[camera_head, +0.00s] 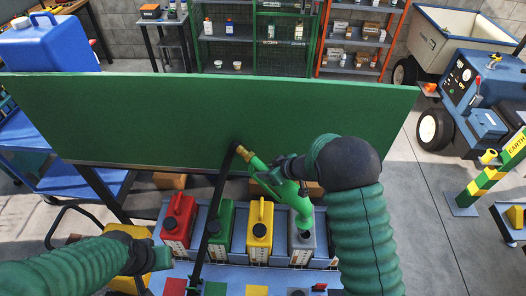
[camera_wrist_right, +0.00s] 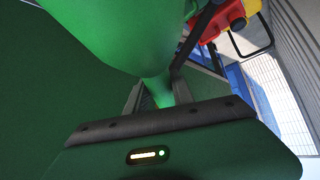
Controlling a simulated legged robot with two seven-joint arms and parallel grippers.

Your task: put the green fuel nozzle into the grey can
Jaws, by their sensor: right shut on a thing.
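The green fuel nozzle (camera_head: 295,195) has a brass end (camera_head: 242,152) at its upper left, joined to a black hose. My right gripper (camera_head: 284,172) is shut on the nozzle, which also fills the upper part of the right wrist view (camera_wrist_right: 125,35). The nozzle slants down to the right, its lower end at the dark mouth of the grey can (camera_head: 303,252). I cannot tell whether the tip is inside the mouth or just above it. My left gripper (camera_head: 158,258) is low at the left, apart from the nozzle; its jaws do not show clearly.
Red (camera_head: 178,222), green (camera_head: 220,228) and yellow (camera_head: 260,230) cans stand in a row left of the grey can. A large green panel (camera_head: 200,115) stands behind them. The black hose (camera_head: 212,215) runs down in front of the cans. A blue cart (camera_head: 480,115) is at the right.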

